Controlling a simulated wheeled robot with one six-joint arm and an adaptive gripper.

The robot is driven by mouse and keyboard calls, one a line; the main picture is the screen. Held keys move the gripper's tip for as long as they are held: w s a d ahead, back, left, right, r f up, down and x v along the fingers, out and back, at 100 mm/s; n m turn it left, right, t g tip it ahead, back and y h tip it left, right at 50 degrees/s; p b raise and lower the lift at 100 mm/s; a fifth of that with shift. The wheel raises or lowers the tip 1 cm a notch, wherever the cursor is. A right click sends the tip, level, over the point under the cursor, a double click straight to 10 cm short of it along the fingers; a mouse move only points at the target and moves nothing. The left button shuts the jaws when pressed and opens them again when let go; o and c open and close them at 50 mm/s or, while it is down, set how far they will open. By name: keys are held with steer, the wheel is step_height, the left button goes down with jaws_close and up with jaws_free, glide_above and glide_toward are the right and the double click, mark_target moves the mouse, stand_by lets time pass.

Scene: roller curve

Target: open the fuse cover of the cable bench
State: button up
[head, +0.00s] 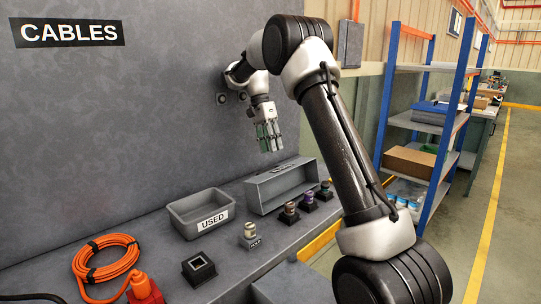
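The cable bench (155,240) is a grey worktop with a grey back panel (140,120) marked CABLES. I cannot pick out a fuse cover for sure. A long grey open box (262,193) stands against the panel, with a label on its inner back wall. My gripper (269,143) hangs fingers down in front of the panel, above and apart from this box. Its fingers look close together, with nothing clearly between them; the gap is too small to judge.
A grey bin marked USED (200,212), a pale fuse-like piece (250,230), an empty black square socket (199,269) and an orange cable coil (105,259) lie on the bench. Several coloured pieces on black bases (308,202) stand by the long box. Blue shelves (412,125) stand right.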

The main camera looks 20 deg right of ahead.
step_height(320, 180, up, 6)
steer(key=shift+f, duration=0.15)
stand_by(0.5)
